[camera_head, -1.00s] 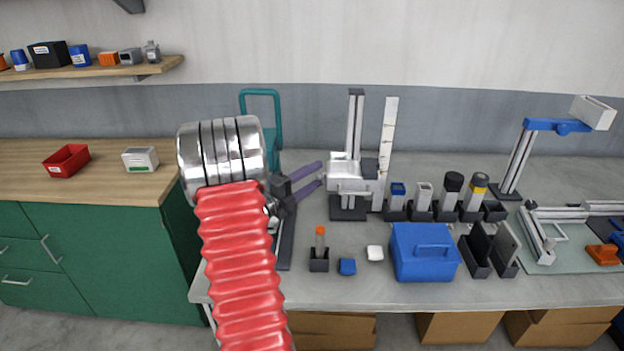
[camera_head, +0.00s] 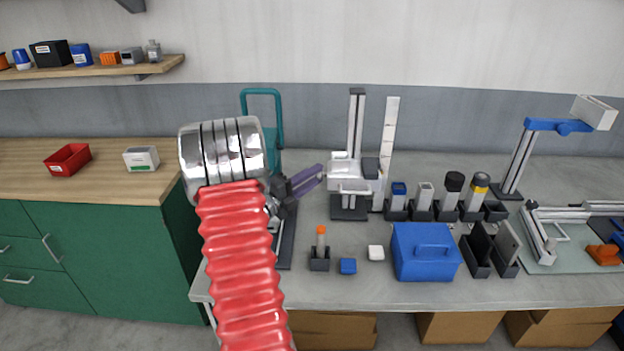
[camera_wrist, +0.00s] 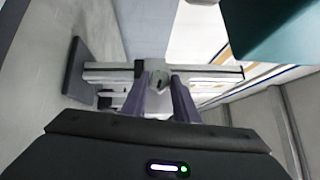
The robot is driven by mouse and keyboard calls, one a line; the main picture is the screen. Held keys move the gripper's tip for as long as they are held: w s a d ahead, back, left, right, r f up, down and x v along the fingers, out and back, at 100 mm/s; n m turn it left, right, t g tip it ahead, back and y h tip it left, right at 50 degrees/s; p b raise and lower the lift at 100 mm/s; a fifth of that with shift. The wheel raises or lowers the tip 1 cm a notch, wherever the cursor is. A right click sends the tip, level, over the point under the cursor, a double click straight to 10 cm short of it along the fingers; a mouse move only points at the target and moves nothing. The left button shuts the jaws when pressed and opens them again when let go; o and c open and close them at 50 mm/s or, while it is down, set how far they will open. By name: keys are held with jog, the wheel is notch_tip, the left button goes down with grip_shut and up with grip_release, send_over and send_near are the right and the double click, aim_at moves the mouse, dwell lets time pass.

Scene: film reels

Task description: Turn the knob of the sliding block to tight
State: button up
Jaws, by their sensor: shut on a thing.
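The sliding block (camera_head: 346,170) is a light grey carriage on an upright metal post (camera_head: 356,115) with a dark foot on the bench. Its knob (camera_wrist: 158,77) is a small grey piece in the middle of the wrist view, where the post (camera_wrist: 220,72) runs across the picture. My gripper (camera_head: 322,170) reaches the block's left side with its purple fingers. In the wrist view my gripper (camera_wrist: 160,88) is shut on the knob, one finger on each side. The knob's setting cannot be read, and in the head view the knob is not clearly visible.
A pale upright strip (camera_head: 389,150) stands just right of the post. Holders with several bottles (camera_head: 452,190), a blue box (camera_head: 425,252) and small blocks are on the bench. A teal frame (camera_head: 262,92) stands behind my arm.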

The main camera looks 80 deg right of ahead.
jog(key=shift+d+f, duration=0.1)
jog(key=shift+f, duration=0.1)
jog(key=shift+s+d+f+m+g+h, duration=0.15)
jog(key=shift+m+g+h, duration=0.35)
jog(key=shift+m+g, duration=0.65)
jog(key=shift+w+a+f+m+g+h, duration=0.15)
jog(key=shift+m+g+h, duration=0.45)
jog(key=shift+m, duration=0.95)
jog(key=shift+s+d+g, duration=0.1)
jog(key=shift+g, duration=0.15)
jog(key=o, duration=1.1)
jog(key=shift+r, duration=0.1)
jog(key=shift+c, duration=0.2)
